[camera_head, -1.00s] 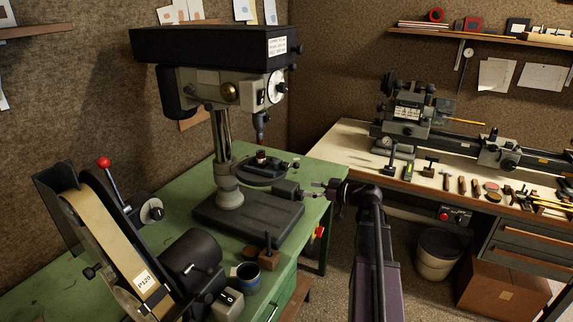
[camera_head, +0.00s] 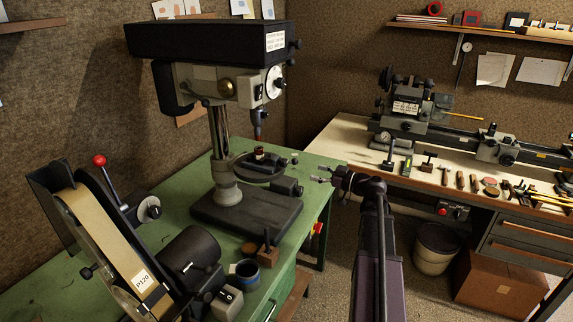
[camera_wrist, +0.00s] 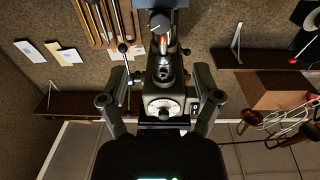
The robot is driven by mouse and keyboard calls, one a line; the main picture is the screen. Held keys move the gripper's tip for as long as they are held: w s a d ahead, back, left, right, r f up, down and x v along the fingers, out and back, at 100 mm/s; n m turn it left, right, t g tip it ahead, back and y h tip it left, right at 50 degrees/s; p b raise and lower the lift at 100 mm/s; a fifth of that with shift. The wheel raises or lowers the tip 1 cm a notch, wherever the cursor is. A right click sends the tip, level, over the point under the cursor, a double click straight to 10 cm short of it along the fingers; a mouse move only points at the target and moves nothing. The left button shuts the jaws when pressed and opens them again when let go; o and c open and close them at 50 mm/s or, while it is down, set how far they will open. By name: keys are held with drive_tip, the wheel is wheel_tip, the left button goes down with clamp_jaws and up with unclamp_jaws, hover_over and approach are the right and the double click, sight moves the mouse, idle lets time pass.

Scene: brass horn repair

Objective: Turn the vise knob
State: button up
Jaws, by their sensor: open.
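The drill press (camera_head: 222,130) stands on the green bench with a dark, round work table (camera_head: 250,175) on its column. A dark block that looks like the vise (camera_head: 285,187) sits at the table's front right. A small round end at its right looks like the vise knob (camera_head: 299,190), but it is too small to be sure. My gripper (camera_head: 321,180) is open and empty, to the right of this knob, with a gap between them. In the wrist view, my gripper (camera_wrist: 160,98) has its fingers wide apart, with the drill press (camera_wrist: 165,90) beyond them. I cannot make out the knob there.
A belt sander (camera_head: 115,240) stands at the front left of the bench. A blue cup (camera_head: 245,272) and a small wooden block (camera_head: 267,256) sit near the front edge. A lathe (camera_head: 405,115) is on the right bench. The floor between the benches holds a bin (camera_head: 436,250).

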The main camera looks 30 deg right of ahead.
sight(286, 164)
drive_tip(key=x, duration=1.2)
drive_tip(key=shift+w+a, duration=0.15)
drive_tip(key=shift+w, duration=0.05)
